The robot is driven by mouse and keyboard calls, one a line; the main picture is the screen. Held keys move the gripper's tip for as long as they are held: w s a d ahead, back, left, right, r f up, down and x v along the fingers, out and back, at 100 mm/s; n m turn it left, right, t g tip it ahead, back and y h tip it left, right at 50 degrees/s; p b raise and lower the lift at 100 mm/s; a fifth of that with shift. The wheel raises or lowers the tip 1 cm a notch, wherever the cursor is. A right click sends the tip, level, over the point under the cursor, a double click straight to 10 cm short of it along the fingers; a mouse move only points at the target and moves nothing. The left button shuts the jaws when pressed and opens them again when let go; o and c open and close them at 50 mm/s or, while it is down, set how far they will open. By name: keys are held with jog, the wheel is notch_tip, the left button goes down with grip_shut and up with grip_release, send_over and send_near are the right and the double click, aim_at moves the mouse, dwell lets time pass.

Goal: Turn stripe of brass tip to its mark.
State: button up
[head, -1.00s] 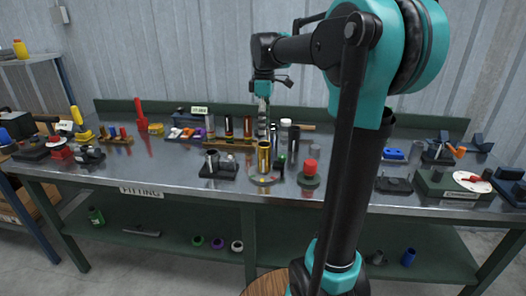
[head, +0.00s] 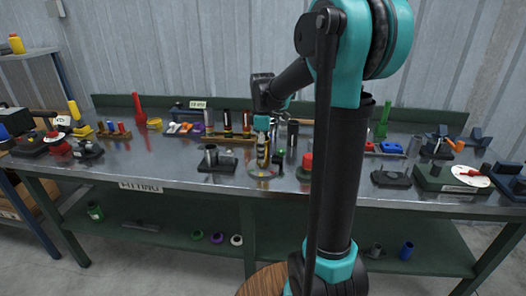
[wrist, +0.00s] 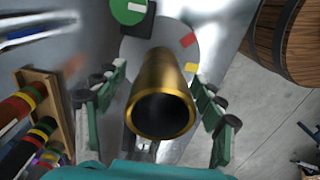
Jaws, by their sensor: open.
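The brass tip (wrist: 160,92) is an upright hollow tube on a pale grey disc (wrist: 206,50). The disc carries a red mark (wrist: 188,40) and a yellow mark (wrist: 191,67). I cannot tell which of these is the stripe. My gripper (wrist: 154,112) is open, with its teal fingers on both sides of the tube and gaps visible between. In the head view my gripper (head: 263,134) is above and around the brass tip (head: 262,155), partly covering it.
A green round piece with a white bar (wrist: 128,10) stands close to the disc. A rack of coloured tubes (wrist: 42,105) is at the left in the wrist view. A dark block with a grey cylinder (head: 215,162) stands left of the tip, and a red cylinder (head: 306,162) stands right.

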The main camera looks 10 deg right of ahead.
jog(key=c, duration=1.4)
jog(key=shift+o, duration=0.2)
jog(key=n, duration=0.5)
jog(key=shift+n, duration=2.5)
